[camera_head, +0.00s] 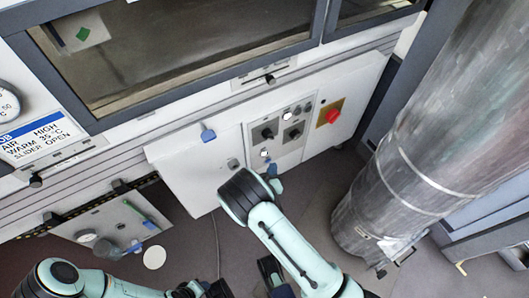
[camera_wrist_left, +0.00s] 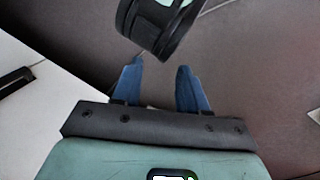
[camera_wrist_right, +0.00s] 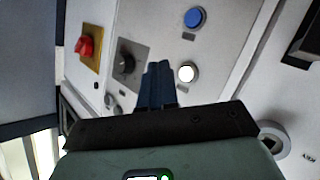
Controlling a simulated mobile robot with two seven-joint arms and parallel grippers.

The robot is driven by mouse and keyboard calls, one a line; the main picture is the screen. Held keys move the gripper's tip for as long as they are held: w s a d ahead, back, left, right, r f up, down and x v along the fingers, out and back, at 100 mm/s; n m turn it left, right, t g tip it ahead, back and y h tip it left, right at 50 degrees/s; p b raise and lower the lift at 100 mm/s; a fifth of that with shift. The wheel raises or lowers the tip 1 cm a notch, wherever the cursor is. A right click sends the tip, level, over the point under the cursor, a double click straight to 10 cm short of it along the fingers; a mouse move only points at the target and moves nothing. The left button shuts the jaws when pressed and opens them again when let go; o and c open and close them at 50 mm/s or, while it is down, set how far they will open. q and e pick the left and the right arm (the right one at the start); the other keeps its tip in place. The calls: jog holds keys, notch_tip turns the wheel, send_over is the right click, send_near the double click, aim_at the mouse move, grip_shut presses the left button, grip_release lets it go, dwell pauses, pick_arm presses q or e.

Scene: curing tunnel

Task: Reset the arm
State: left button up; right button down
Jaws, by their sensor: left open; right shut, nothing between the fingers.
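My right gripper (camera_head: 272,174) is at the front of the control panel in the head view, partly hidden by my own dark wrist. In the right wrist view its two blue fingers (camera_wrist_right: 158,68) are shut together with nothing between them, close to a lit white button (camera_wrist_right: 186,73). I cannot tell whether they touch the panel. My left gripper (camera_wrist_left: 160,72) is open and empty in the left wrist view, with a dark and mint link of my own arm just beyond its fingertips. In the head view my left arm lies low along the bottom edge, and its gripper is hard to make out.
A large metal duct (camera_head: 400,180) stands at right. A lower flap (camera_head: 110,228) hangs out at left. Floor shows between.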

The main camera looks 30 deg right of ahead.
pick_arm(q)
jog(key=shift+r, duration=0.3)
pick_arm(e)
jog(key=shift+s+d, duration=0.1)
jog(key=shift+s, duration=0.75)
